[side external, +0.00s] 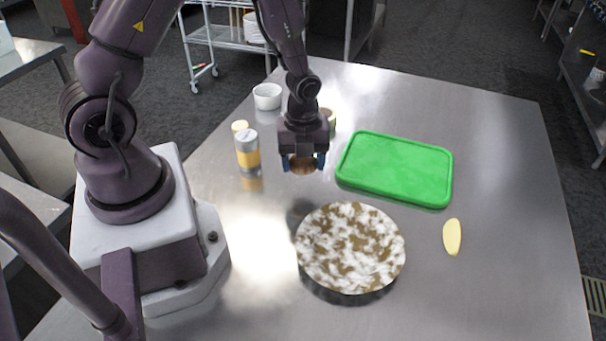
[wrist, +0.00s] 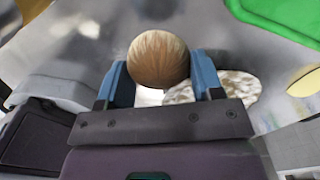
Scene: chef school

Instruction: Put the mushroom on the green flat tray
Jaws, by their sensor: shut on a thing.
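The mushroom (side external: 304,165) is a brown rounded cap held between the blue fingertips of my gripper (side external: 303,161). In the wrist view the mushroom (wrist: 158,59) sits between the two blue fingers of my gripper (wrist: 161,80), which are shut on it. My gripper holds it above the table, to the left of the green flat tray (side external: 395,167). The tray is empty and lies flat; its corner shows at the top right of the wrist view (wrist: 285,14).
A round brown-and-white speckled dish (side external: 350,247) stands in front of the tray. A pale yellow oval piece (side external: 452,236) lies at right. A yellow-labelled shaker (side external: 247,150) and a white bowl (side external: 267,96) stand at left and behind. The table's right side is mostly clear.

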